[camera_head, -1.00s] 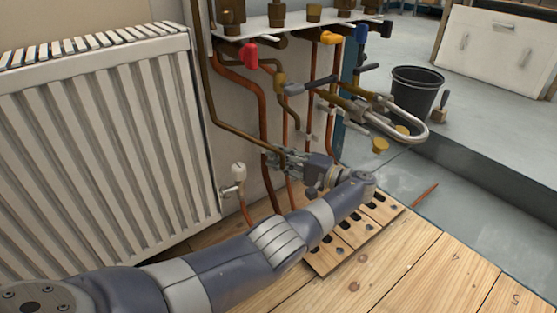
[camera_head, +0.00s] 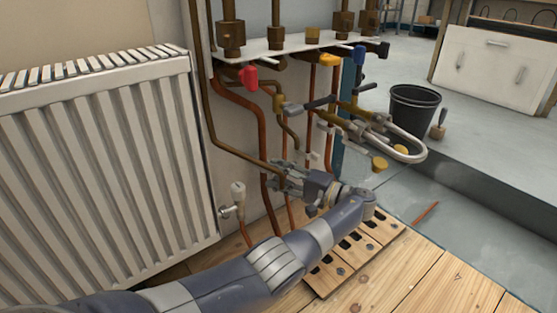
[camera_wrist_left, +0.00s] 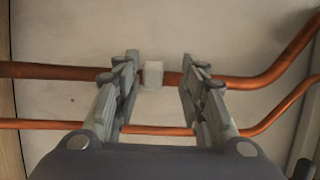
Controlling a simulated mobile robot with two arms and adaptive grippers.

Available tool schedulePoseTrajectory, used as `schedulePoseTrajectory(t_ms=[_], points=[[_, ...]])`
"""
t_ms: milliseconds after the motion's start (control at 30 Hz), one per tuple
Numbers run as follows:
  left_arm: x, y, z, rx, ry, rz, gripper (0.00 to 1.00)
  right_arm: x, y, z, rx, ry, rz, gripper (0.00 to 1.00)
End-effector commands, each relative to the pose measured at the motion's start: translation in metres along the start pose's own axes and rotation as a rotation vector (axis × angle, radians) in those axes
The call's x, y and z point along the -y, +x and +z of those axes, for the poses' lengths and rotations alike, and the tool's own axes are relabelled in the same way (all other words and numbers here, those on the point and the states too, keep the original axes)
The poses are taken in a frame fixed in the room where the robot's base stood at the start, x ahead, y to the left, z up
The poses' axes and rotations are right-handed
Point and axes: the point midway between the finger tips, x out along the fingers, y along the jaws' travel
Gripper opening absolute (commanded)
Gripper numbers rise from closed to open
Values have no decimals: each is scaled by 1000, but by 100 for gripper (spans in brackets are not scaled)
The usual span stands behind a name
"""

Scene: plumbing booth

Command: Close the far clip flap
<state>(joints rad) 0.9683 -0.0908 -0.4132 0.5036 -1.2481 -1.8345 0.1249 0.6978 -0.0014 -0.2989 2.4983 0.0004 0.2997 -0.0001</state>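A small white clip (camera_wrist_left: 153,74) sits on the upper, thicker copper pipe in the left wrist view. It lies between and beyond my fingers, and I see a gap on each side. Whether its flap is open or closed is too small to tell. My left gripper (camera_wrist_left: 159,80) has its two fingers spread apart with nothing between them. In the head view my left gripper (camera_head: 283,178) is low at the copper pipes by the wall, and its fingers hide part of them. Another small white piece (camera_head: 311,155) shows on a pipe to its right. My right gripper is out of view.
A white radiator (camera_head: 110,170) with a valve (camera_head: 237,200) stands left of the pipes. A slotted wooden board (camera_head: 335,270) lies on the floor below. A black bucket (camera_head: 413,108) stands at right.

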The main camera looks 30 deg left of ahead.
Motion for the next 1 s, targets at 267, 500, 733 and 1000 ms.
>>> schedulePoseTrajectory(t_ms=[267,500,733,1000], points=[[42,0,0,1,-10,-5,38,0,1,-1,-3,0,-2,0],[85,-3,0,0,-11,-7,69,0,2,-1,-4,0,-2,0],[100,-6,-1,-6,-9,-4,76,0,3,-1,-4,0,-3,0],[62,0,2,-2,64,77,73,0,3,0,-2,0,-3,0]])
